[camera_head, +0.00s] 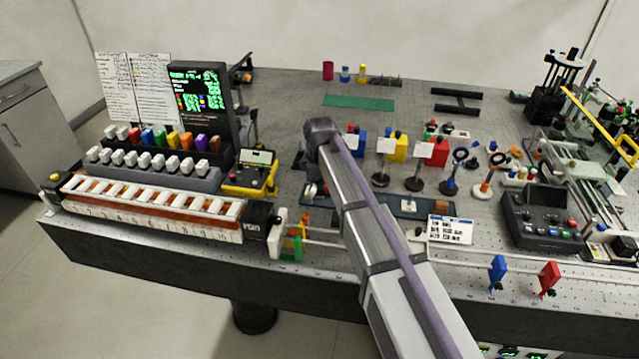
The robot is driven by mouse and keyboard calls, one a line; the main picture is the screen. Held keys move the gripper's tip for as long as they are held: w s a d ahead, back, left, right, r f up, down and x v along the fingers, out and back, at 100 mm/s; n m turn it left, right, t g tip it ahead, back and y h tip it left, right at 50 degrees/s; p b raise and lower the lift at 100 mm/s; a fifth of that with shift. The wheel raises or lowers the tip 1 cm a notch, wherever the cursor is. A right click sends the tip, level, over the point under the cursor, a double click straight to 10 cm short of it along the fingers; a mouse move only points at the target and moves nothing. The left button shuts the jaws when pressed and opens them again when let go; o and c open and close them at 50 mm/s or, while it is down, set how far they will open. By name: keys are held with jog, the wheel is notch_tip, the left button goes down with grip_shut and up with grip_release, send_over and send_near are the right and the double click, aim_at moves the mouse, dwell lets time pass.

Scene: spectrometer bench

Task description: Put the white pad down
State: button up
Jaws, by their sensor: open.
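My arm reaches from the lower right up to a dark joint near the middle of the bench. The dark part just below that joint looks like my gripper (300,161); it is open, and the arm hides most of it. A small round white piece (310,189) sits at the left end of a dark blue board (375,201), just below my gripper. I cannot tell whether it is the white pad. Another small white piece (408,205) sits farther right on the same board. I see no pad held in the jaws.
A yellow device (250,178) and a long numbered rack (150,207) stand to the left. White cards on stands (386,146) and coloured blocks are to the right. A control box (545,218) stands farther right. A green mat (358,102) lies in open room behind.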

notch_tip(320, 180, up, 11)
jog(key=p, duration=0.9)
jog(key=shift+f, duration=0.15)
